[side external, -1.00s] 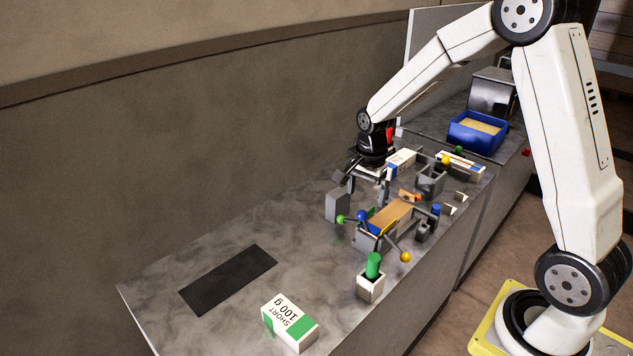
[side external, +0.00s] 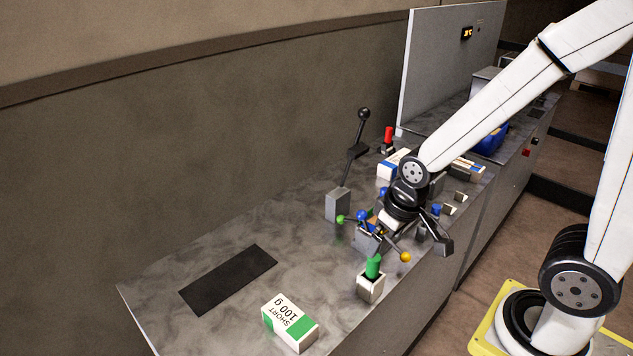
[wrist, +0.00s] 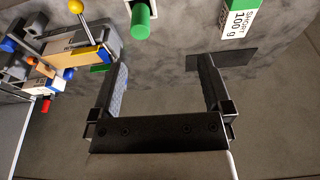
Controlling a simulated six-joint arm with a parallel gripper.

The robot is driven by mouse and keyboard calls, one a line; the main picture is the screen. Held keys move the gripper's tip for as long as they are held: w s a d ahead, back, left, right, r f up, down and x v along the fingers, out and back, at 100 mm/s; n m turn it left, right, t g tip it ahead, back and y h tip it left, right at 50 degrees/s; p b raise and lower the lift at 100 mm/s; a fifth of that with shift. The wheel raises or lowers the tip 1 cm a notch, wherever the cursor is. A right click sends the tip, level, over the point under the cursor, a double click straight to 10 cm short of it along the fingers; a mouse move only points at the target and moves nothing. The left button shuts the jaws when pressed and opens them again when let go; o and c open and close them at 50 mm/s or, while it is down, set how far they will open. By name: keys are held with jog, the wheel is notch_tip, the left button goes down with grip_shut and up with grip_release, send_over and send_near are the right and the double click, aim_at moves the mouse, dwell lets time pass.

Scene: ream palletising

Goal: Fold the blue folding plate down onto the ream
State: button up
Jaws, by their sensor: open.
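My gripper (side external: 410,240) is open and low over the near side of the folding fixture. In the wrist view its two fingers (wrist: 162,70) are wide apart with nothing between them. The tan ream (wrist: 75,61) lies in the fixture, left of the fingers in that view. In the side view my gripper mostly hides the ream. A blue ball knob (side external: 362,216) stands at the fixture's left end, beside a green ball. A small blue part (wrist: 103,55) shows at the ream's end. I cannot make out the whole blue plate or its angle.
A yellow ball lever (side external: 405,257) sticks out at the front. A green cylinder (side external: 373,267) stands in a white holder. A white-green box (side external: 290,323) and a black mat (side external: 228,279) lie front left. A tall black lever (side external: 357,150) rises behind the fixture.

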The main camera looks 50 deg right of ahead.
jog(key=shift+s+a, duration=0.1)
jog(key=shift+s, duration=0.1)
jog(key=shift+c, duration=0.2)
jog(key=shift+w, duration=0.1)
jog(key=c, duration=0.7)
jog(key=shift+w+d, duration=0.15)
jog(key=shift+d, duration=0.05)
jog(key=c, duration=0.4)
jog(key=shift+w+d+m, duration=0.25)
jog(key=shift+m, duration=0.15)
grip_shut()
jog(key=w+d+r+m+y, duration=0.1)
jog(key=w+d+m+y, duration=0.1)
jog(key=d+m, duration=0.4)
jog(key=w+d+r+m+y, duration=0.1)
jog(key=w+d+m, duration=0.3)
jog(key=d+m, duration=0.2)
jog(key=w+d+r+m+g+y, duration=0.1)
jog(key=w+d+r+m+y, duration=0.1)
jog(key=d+m, duration=0.4)
jog(key=shift+w+d+m+y, duration=0.35)
jog(key=shift+w+d, duration=0.35)
jog(key=shift+d, duration=0.9)
